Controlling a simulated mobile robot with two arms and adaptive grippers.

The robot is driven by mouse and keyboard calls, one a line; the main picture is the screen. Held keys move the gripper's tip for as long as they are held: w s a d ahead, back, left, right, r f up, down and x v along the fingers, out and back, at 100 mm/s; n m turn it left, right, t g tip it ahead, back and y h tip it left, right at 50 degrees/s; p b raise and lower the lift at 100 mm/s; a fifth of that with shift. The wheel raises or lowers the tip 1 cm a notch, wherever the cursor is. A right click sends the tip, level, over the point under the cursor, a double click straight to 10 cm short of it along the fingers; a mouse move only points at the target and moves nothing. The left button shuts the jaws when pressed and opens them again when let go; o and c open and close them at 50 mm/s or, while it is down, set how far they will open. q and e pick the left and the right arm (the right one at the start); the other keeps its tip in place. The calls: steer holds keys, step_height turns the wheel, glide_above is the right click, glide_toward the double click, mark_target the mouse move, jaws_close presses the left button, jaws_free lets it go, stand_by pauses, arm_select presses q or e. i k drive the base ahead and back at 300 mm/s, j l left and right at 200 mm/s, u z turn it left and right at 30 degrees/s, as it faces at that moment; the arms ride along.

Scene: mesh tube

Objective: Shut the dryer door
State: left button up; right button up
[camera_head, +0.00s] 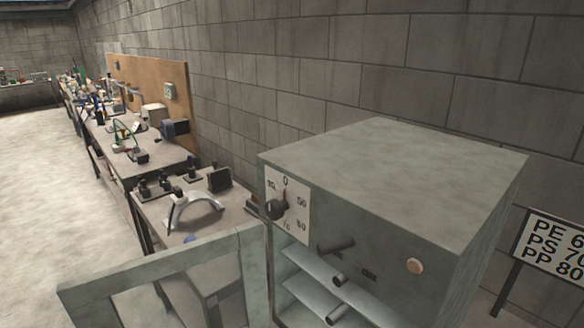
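The dryer (400,165) is a grey-green metal box at the right in the head view, with a dial (284,206) and a round pale button on its front. Its door (88,292), a frame with a clear pane, stands open and swung out to the left. Shelves (309,275) show inside the dryer through the open front. Dark rods stick out at the front. The door's lower part is cut off by the frame's bottom edge. Neither of my grippers is in view.
A workbench (240,215) with a white curved piece and dark bottles stands behind the door. More benches run along the block wall at the left. A sign (552,245) reading PE, PS, PP stands at the right. The floor (50,190) at the left is clear.

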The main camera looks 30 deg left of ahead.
mark_target(86, 301)
steer(key=k, duration=0.85)
steer(key=k+z, duration=0.15)
steer(key=z, duration=0.3)
steer(key=k+z, duration=0.1)
steer(key=z, duration=0.35)
steer(key=k+l+z, duration=0.1)
steer(key=z, duration=0.3)
steer(key=j+z, duration=0.1)
steer(key=j, duration=0.4)
steer(key=k+j+z, duration=0.1)
steer(key=j, duration=0.45)
steer(key=k+j, duration=0.1)
steer(key=j, duration=0.4)
steer(key=k+j+z, duration=0.15)
steer(key=j, duration=0.35)
steer(key=k+j, duration=0.1)
steer(key=j, duration=1)
steer(key=k+j, duration=0.15)
steer(key=j, duration=0.4)
steer(key=k+j, duration=0.1)
steer(key=j, duration=0.45)
steer(key=k+j, duration=0.15)
steer(key=k, duration=0.2)
steer(key=z, duration=0.05)
